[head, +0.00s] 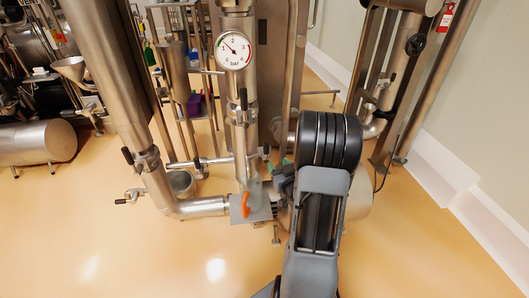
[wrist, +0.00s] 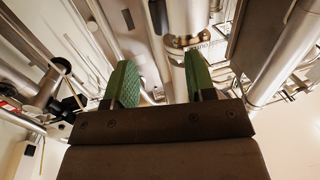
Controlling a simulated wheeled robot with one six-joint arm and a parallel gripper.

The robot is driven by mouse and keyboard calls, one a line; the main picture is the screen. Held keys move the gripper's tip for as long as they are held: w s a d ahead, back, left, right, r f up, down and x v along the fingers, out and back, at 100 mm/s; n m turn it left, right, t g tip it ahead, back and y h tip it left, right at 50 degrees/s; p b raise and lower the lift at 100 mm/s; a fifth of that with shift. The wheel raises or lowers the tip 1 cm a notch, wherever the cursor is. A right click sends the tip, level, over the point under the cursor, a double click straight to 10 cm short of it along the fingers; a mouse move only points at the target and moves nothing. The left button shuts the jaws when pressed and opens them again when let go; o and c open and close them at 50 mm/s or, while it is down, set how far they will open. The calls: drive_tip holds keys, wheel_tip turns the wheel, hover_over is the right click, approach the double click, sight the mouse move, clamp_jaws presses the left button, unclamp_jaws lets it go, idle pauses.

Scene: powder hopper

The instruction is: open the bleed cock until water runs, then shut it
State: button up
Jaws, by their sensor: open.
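I cannot tell for certain which fitting is the bleed cock. An orange lever (head: 246,205) stands on a grey plate (head: 262,212) at the foot of the middle pipe. Small black-handled fittings sit on the left pipe (head: 127,156), low at the left (head: 121,201) and on the middle pipe (head: 243,98). No running water shows. In the wrist view my gripper (wrist: 160,88) is open, its green pads apart, with nothing held between them. Steel pipes lie beyond the pads. In the head view my arm mostly hides the gripper; only some green shows beside the arm.
A round pressure gauge (head: 233,50) is on the middle pipe. A small steel cup (head: 181,182) is beside the left pipe. A steel funnel (head: 73,68) and tank (head: 38,142) stand at the left. The front-left floor (head: 130,255) is clear; a wall (head: 480,120) bounds the right.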

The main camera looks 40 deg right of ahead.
sight(265, 150)
drive_tip(key=b+x, duration=0.1)
drive_tip(key=x, duration=1.2)
drive_tip(key=shift+w+d+b, duration=0.1)
drive_tip(key=shift+w+b, duration=0.15)
drive_tip(key=shift+b, duration=0.05)
clamp_jaws()
